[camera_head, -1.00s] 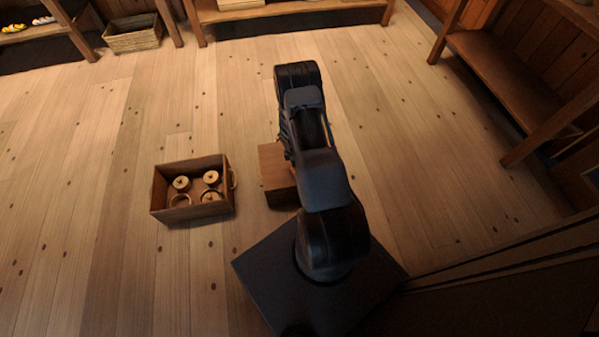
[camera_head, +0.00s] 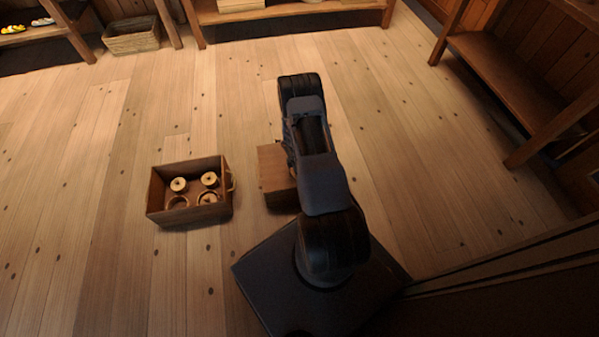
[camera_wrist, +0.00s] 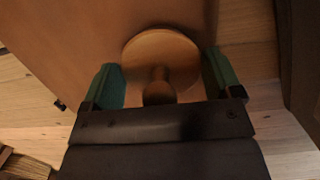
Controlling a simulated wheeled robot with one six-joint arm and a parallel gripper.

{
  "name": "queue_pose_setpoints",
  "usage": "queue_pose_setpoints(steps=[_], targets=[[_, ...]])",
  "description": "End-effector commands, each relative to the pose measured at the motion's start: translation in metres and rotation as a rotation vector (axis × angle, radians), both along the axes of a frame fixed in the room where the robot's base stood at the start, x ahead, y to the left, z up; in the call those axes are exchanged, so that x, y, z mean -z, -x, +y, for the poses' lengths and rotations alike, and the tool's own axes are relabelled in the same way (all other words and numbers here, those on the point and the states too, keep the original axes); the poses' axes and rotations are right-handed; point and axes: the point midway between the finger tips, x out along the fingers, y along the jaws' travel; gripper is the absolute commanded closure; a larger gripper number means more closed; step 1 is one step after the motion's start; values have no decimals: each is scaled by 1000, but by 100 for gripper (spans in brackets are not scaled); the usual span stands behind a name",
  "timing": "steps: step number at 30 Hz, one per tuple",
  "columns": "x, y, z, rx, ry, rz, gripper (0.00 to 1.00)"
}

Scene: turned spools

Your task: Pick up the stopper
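The stopper (camera_wrist: 160,50), a round tan wooden disc with a knob in the middle, shows in the wrist view over a brown wooden surface (camera_wrist: 60,30). My gripper (camera_wrist: 163,73) is open, with one green finger on each side of the stopper. Gaps show between the fingers and the disc, so it is not gripped. In the head view my arm hides the gripper and the stopper. A wooden block (camera_head: 274,168) stands beside my arm there, partly hidden by it.
An open wooden crate (camera_head: 188,217) with several round turned pieces stands on the floor left of the block. A wicker basket (camera_head: 132,40) and shelves line the back. A wooden bench (camera_head: 510,85) stands at the right. The floor at the left is clear.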

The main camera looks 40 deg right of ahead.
Motion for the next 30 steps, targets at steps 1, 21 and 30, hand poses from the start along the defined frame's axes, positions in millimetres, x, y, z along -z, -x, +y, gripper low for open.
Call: queue_pose_setpoints(steps=[1,21,30], targets=[[0,0,0,0,0,0,28],[-26,-1,0,1,1,-2,42],[-85,29,29,-4,1,1,42]])
